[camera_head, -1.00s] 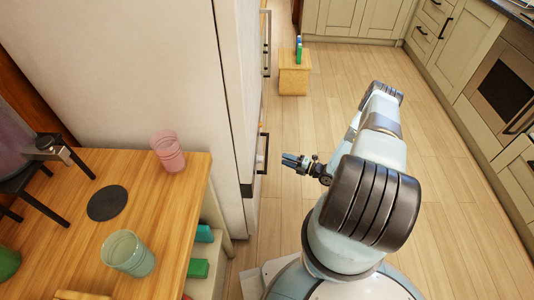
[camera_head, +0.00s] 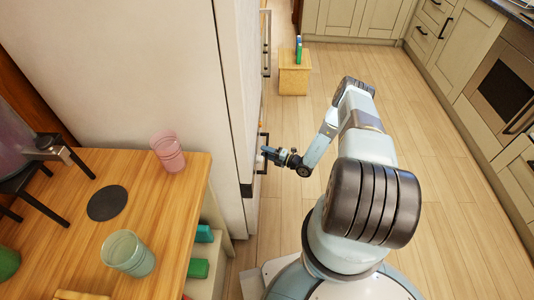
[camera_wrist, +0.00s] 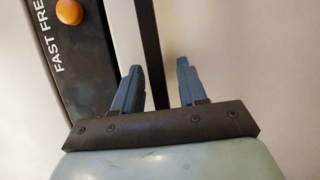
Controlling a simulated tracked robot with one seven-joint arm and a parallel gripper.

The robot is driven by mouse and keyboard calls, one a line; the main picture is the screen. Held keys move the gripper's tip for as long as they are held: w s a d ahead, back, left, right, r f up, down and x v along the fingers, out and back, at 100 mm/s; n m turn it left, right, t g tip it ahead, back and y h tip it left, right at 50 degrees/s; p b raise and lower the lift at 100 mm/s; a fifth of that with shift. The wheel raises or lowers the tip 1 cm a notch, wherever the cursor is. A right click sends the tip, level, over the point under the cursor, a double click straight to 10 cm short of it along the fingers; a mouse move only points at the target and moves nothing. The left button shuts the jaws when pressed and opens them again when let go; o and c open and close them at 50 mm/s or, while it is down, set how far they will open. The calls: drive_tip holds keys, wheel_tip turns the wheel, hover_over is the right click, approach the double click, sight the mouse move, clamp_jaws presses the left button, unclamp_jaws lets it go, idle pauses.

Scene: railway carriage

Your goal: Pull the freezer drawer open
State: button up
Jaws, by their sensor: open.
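The tall white fridge-freezer (camera_head: 130,70) stands at the left in the head view, its front seen very obliquely. The freezer drawer's dark handle (camera_head: 266,140) juts from the lower front. My gripper (camera_head: 266,152) is at this handle. In the wrist view, my gripper (camera_wrist: 158,64) is open, with a dark bar (camera_wrist: 147,35), seemingly the handle, running between its two blue fingers. The fingers are apart and not closed on it. The pale drawer front (camera_wrist: 240,60) lies behind. Whether a finger touches the handle I cannot tell.
A dark panel (camera_wrist: 80,75) with "FAST FRE" lettering and an orange knob (camera_wrist: 69,12) is at the left. A wooden table (camera_head: 150,200) with cups stands near the fridge. A small wooden stool (camera_head: 294,78) is farther back. The floor (camera_head: 430,180) right of my arm is clear.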

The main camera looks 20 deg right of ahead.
clamp_jaws()
idle(0.5)
